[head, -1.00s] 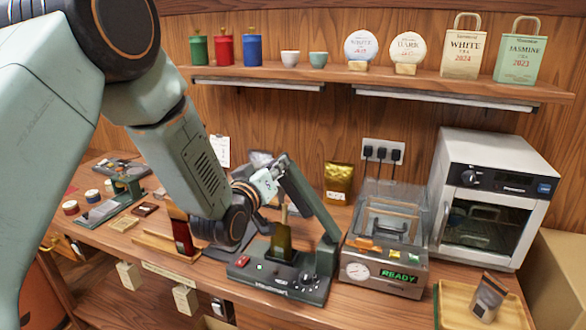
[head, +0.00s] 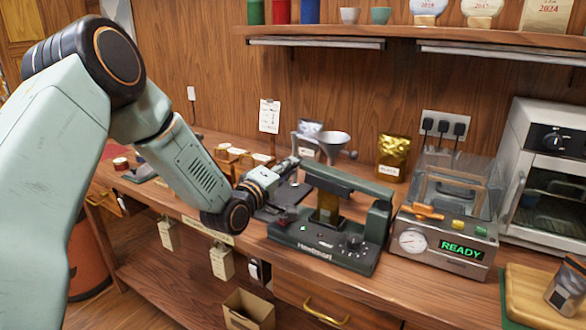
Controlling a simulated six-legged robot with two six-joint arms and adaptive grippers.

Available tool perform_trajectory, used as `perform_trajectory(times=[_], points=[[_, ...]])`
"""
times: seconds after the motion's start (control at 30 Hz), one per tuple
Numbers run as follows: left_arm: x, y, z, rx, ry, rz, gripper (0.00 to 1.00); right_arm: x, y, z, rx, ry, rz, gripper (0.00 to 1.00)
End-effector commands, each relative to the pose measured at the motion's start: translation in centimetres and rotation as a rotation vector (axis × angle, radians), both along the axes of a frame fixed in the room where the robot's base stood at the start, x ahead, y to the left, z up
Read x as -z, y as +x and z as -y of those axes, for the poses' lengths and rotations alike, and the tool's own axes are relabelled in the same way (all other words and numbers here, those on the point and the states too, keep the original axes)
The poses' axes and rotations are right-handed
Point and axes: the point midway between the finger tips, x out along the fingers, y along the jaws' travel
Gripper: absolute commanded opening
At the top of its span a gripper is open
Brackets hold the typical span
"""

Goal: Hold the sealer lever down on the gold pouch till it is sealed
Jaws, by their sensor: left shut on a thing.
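The dark green sealer (head: 325,245) stands on the wooden counter. Its lever (head: 345,182) lies low and nearly level over the base. A gold pouch (head: 327,207) stands upright in the sealer, its top at the lever and partly hidden by it. My left gripper (head: 291,166) is shut on the lever's free left end; the fingertips are small and partly hidden. A small green light shows on the sealer's front panel. My right gripper is out of view.
A second gold pouch (head: 393,157) stands at the wall behind the sealer. A steel machine (head: 450,245) reading READY stands close on the right. A funnel (head: 333,140) is behind the lever. A shelf (head: 400,36) runs above. An open box (head: 248,308) sits below the counter.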

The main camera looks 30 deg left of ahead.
Motion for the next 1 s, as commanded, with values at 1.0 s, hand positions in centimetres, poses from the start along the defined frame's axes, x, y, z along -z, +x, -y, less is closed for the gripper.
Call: perform_trajectory(times=[1.0], points=[[3.7,-0.2,-0.3,0.000,-0.003,-0.014,0.27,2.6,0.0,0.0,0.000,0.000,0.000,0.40]])
